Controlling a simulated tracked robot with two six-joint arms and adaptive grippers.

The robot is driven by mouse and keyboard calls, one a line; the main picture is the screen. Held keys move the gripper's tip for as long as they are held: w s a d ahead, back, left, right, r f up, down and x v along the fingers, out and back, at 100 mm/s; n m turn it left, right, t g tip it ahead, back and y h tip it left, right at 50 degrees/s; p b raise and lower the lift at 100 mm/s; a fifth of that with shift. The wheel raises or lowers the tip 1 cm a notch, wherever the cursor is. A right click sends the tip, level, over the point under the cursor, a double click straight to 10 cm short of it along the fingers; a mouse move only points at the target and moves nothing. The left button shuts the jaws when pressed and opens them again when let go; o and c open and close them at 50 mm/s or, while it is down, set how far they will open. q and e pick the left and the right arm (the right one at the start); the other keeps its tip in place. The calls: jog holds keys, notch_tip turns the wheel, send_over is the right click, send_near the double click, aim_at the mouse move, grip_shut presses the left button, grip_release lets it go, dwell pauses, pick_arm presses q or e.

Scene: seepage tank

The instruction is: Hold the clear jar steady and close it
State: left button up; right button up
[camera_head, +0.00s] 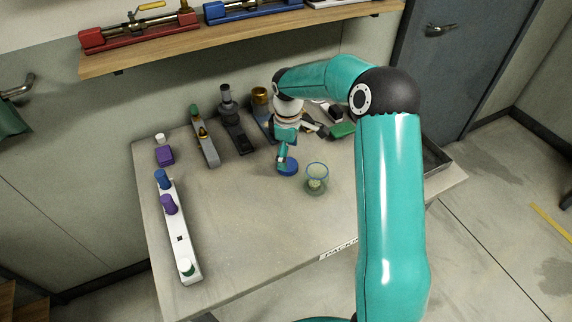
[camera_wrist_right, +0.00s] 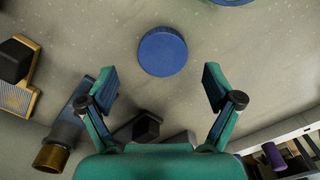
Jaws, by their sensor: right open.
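The clear jar (camera_head: 316,180) stands upright and open on the table, with something pale greenish inside. A round blue lid (camera_head: 288,168) lies flat on the table just left of the jar. My right gripper (camera_head: 284,157) points down over the table by the lid, and a finger overlaps part of it in the head view. In the right wrist view the lid (camera_wrist_right: 162,52) lies just beyond the open, empty fingertips (camera_wrist_right: 160,78), roughly centred between them. A sliver of the jar's rim (camera_wrist_right: 232,2) shows at the top edge. My left gripper is not in view.
A white rack (camera_head: 178,235) with blue and purple caps lies along the table's left. Holders with a green-topped piece (camera_head: 203,135), a dark fitting (camera_head: 232,115) and a brass-coloured cup (camera_head: 261,98) line the back. A wooden shelf (camera_head: 240,40) hangs above. The table's middle is clear.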

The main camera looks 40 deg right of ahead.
jog(key=shift+a+f+p, duration=0.1)
jog(key=shift+f+p, duration=0.2)
jog(key=shift+f, duration=1.5)
jog(key=c, duration=0.9)
